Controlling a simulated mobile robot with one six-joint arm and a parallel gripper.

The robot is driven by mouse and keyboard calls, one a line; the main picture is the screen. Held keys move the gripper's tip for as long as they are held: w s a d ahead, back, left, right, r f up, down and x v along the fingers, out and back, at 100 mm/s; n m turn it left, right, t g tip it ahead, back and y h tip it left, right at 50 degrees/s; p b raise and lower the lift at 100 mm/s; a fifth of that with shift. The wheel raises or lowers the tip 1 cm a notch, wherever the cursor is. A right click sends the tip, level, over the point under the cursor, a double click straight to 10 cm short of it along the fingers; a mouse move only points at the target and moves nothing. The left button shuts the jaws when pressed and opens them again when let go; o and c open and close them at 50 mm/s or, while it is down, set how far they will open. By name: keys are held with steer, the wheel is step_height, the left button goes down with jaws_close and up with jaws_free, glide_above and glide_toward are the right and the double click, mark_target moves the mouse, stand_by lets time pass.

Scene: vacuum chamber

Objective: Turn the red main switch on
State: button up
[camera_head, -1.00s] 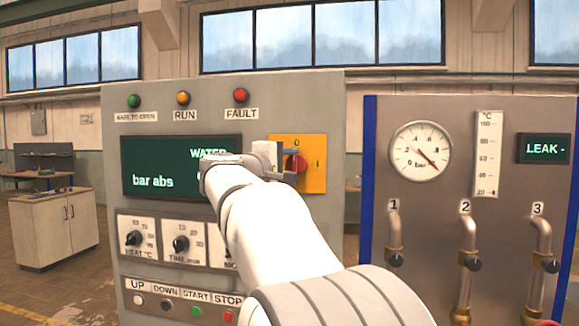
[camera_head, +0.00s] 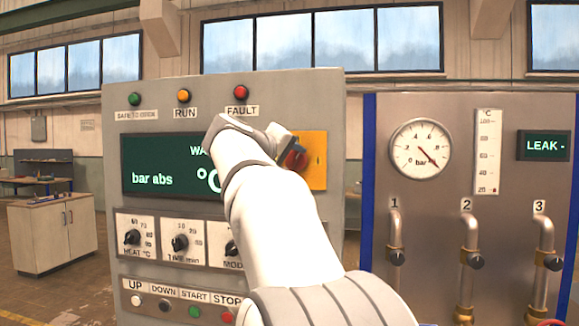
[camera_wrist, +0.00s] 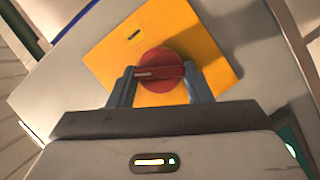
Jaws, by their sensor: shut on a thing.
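The red main switch (camera_head: 293,158) is a round knob with a raised grip bar on a yellow plate (camera_head: 315,165), at the upper right of the grey control panel. My gripper (camera_head: 284,150) is at the knob, tilted, and partly hides it and the plate's left side. In the wrist view, the red knob (camera_wrist: 160,72) sits between the two fingers of my gripper (camera_wrist: 161,85), which is shut on it. A pale mark shows on the left end of the grip bar. One small dark mark on the plate is visible there but too small to read.
To the right stands a steel panel (camera_head: 440,125) with a gauge and several valves. A wooden cabinet (camera_head: 50,235) stands far left.

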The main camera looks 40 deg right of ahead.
steer(key=m+y, duration=0.1)
steer(key=m, duration=0.1)
steer(key=m+t+y+b, duration=0.1)
steer(key=m, duration=0.1)
steer(key=shift+s+d+m, duration=0.2)
steer(key=shift+m, duration=0.2)
steer(key=m+t+y+b, duration=0.1)
steer(key=m+t+y, duration=0.1)
steer(key=m, duration=0.1)
steer(key=shift+s+d, duration=0.1)
stand_by(0.5)
steer(key=o, duration=1)
steer(key=shift+r, duration=0.15)
steer(key=b+v, duration=0.1)
steer(key=v, duration=0.7)
